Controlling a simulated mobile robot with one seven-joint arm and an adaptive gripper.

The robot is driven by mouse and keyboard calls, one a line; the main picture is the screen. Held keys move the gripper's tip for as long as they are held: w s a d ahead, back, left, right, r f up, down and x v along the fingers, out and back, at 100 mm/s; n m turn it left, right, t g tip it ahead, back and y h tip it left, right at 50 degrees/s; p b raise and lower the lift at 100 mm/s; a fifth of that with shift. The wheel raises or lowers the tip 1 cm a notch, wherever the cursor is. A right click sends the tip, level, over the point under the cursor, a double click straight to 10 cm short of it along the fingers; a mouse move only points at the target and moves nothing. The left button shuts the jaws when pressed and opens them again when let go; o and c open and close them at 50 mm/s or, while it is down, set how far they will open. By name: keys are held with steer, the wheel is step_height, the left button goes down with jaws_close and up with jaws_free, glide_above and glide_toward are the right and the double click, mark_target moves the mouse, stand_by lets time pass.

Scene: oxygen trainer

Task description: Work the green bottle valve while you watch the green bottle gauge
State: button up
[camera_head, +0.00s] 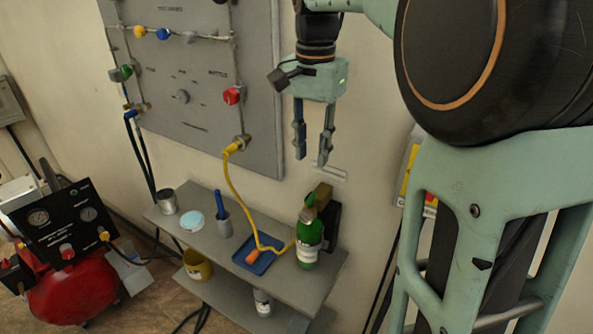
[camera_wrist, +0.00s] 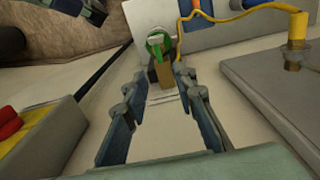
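The green bottle (camera_head: 310,243) stands upright at the right end of the upper shelf. Its green valve (camera_head: 309,201) sits on top, beside a tan block (camera_head: 323,193). The wrist view shows the green valve (camera_wrist: 158,44) and tan block (camera_wrist: 165,75) beyond my fingertips. My gripper (camera_head: 313,158) is open and empty, pointing down above the bottle, with a clear gap to the valve. I cannot make out a gauge face on the bottle; the dark shape behind it is unclear.
A yellow hose (camera_head: 229,185) runs from the grey wall panel (camera_head: 190,85) to the bottle. A red compressor (camera_head: 75,290) stands at left.

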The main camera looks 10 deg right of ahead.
mark_target(311, 197)
step_height(311, 197, down, 10)
steer(key=shift+s+f+b, duration=0.1)
steer(key=shift+f+b, duration=0.15)
steer(key=shift+b, duration=0.25)
jaws_close()
